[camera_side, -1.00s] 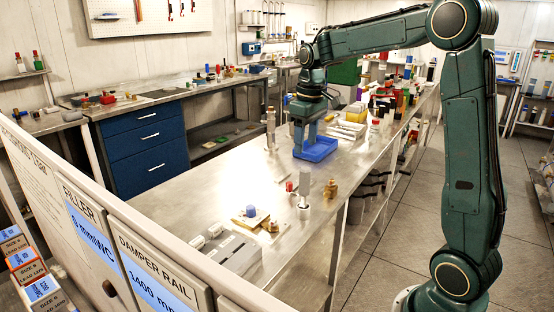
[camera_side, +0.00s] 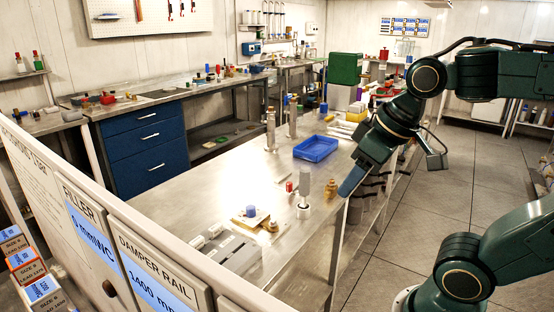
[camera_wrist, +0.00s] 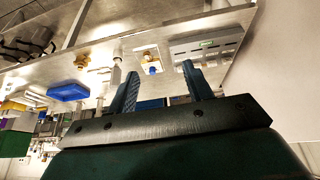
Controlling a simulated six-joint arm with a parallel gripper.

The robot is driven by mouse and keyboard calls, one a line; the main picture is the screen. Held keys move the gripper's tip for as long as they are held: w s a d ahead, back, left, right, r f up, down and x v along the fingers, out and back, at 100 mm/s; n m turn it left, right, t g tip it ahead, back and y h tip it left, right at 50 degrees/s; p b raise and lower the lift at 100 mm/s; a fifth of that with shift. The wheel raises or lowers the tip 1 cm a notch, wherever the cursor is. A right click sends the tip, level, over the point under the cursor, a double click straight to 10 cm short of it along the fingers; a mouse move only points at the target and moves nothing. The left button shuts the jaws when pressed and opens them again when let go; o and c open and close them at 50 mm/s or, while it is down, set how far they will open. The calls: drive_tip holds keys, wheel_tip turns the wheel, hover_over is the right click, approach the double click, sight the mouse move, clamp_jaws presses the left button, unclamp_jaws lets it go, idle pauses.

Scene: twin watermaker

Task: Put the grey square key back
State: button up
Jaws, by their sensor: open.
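A grey upright piece (camera_side: 304,188) stands on a small white base near the right edge of the steel bench; it may be the grey square key, but its shape is too small to tell. It appears pale in the wrist view (camera_wrist: 117,55). A blue tray (camera_side: 316,149) lies farther back on the bench and looks empty; it also shows in the wrist view (camera_wrist: 68,92). My gripper (camera_side: 346,190) hangs at the bench's right edge, to the right of the grey piece and apart from it. In the wrist view its fingers (camera_wrist: 160,70) are spread with nothing between them.
A brass fitting (camera_side: 331,189) and a small red-topped piece (camera_side: 289,187) stand near the grey piece. A plate with a blue cap (camera_side: 251,213) and a grey slotted block (camera_side: 230,246) lie nearer. Tall metal posts (camera_side: 270,128) stand behind. The bench's left middle is clear.

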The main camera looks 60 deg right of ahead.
drive_tip(key=shift+s+a+f+t, duration=0.15)
drive_tip(key=shift+s+f, duration=0.1)
drive_tip(key=shift+s, duration=0.2)
drive_tip(key=shift+s+a+f+t, duration=0.1)
drive_tip(key=shift+s+a+f, duration=0.15)
drive_tip(key=shift+s, duration=0.2)
drive_tip(key=shift+s+a+f+t, duration=0.1)
drive_tip(key=shift+s+f, duration=0.15)
drive_tip(key=shift+s, duration=0.2)
idle(0.4)
